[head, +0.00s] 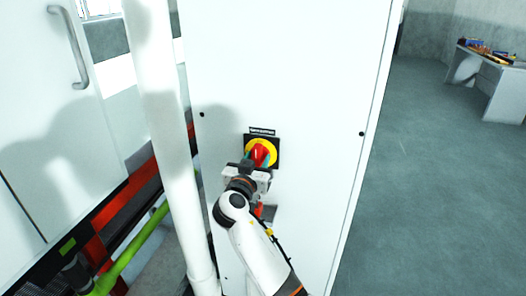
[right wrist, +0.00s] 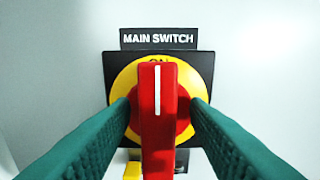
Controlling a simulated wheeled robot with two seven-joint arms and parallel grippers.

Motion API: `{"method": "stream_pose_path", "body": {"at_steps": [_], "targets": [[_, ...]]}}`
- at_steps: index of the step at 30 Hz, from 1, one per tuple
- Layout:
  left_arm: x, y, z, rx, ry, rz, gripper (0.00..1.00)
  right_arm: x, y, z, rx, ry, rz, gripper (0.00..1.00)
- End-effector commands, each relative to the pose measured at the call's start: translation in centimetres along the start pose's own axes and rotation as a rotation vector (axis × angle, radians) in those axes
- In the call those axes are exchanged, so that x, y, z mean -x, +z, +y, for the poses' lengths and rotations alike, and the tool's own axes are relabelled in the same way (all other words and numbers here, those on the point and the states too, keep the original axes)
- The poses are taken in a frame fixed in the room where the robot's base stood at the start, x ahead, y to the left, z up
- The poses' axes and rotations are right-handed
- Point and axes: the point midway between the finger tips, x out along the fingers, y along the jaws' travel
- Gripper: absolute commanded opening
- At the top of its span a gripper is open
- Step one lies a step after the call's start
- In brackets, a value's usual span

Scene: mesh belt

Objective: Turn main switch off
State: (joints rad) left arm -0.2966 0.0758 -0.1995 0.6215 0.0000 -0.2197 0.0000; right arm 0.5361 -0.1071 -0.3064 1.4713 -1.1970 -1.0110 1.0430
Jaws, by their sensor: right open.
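The main switch (head: 261,150) is on the front of a white cabinet, a red knob on a yellow disc with a black square plate. In the right wrist view its red handle (right wrist: 158,120) stands upright, with the white line pointing up at the partly hidden word ON. A label above reads MAIN SWITCH (right wrist: 158,38). My right gripper (right wrist: 158,112) is open, with one green finger on each side of the red handle. The fingers look close to the handle; I cannot tell whether they touch it. My left gripper is not in view.
The white cabinet (head: 300,60) fills the middle. A white vertical pipe (head: 165,120) stands left of it, near a door with a grey handle (head: 68,45). Free grey floor (head: 440,180) lies on the right, with a table (head: 490,75) at the back.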

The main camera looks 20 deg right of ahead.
Motion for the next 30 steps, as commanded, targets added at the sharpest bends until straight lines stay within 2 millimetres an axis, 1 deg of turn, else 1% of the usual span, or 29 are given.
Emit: {"method": "stream_pose_path", "body": {"at_steps": [10,11,12,18,25,30], "targets": [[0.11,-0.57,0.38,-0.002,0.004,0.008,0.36,0.16,-0.06,0.12,0.000,0.000,0.001,0.42],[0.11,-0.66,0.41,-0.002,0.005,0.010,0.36,0.16,-0.06,0.11,0.000,0.000,0.001,0.39],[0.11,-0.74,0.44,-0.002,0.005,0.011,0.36,0.15,-0.06,0.11,0.001,0.000,0.001,0.32],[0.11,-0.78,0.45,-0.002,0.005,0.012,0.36,0.13,-0.05,0.10,0.001,0.000,0.001,0.00],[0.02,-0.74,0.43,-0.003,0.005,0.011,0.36,0.12,-0.07,0.10,0.014,0.000,0.000,0.00],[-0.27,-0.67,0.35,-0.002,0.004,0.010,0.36,0.12,-0.11,0.15,0.067,0.000,0.000,0.00]]}}
